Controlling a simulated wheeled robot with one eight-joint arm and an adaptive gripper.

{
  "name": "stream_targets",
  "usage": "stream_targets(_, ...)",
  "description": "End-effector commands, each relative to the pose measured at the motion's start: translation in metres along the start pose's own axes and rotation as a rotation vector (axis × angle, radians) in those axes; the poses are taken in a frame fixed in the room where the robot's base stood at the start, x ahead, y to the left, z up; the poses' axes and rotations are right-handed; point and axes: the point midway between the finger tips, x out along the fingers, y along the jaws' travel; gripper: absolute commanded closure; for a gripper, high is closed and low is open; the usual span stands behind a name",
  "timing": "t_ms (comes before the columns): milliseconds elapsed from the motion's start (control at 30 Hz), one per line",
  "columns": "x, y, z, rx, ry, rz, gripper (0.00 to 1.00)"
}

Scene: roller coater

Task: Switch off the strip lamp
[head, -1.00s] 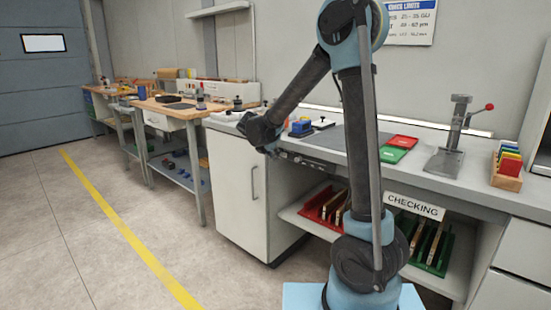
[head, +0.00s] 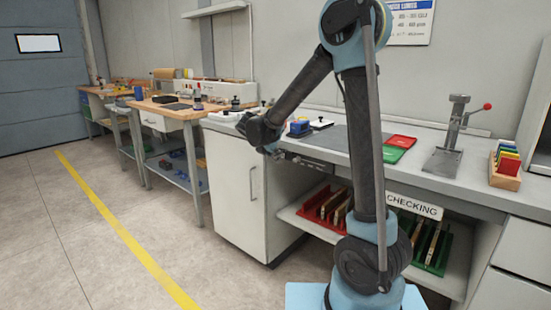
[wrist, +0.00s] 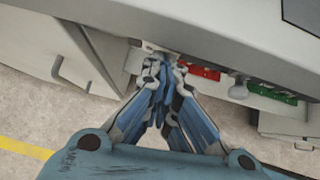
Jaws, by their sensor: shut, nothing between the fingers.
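My gripper (head: 276,151) is at the bench's front edge, beside the white cabinet. In the wrist view my gripper (wrist: 160,66) is shut and empty, its fingertips close to a pale strip under the bench edge. I cannot tell whether they touch it. The tips hide part of that strip. I cannot make out a lamp switch clearly.
The white cabinet (head: 236,190) stands left of the open shelf with red (head: 322,205) and green (head: 432,250) racks. A press with a red knob (head: 450,140) stands on the bench. The floor at left is clear.

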Motion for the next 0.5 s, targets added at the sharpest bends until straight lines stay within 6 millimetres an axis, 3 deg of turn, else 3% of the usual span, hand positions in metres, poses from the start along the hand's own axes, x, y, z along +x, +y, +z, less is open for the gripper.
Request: stream_targets(500, -0.0052, 0.0015, -0.0057, 0.000, 0.000, 0.000, 1.00)
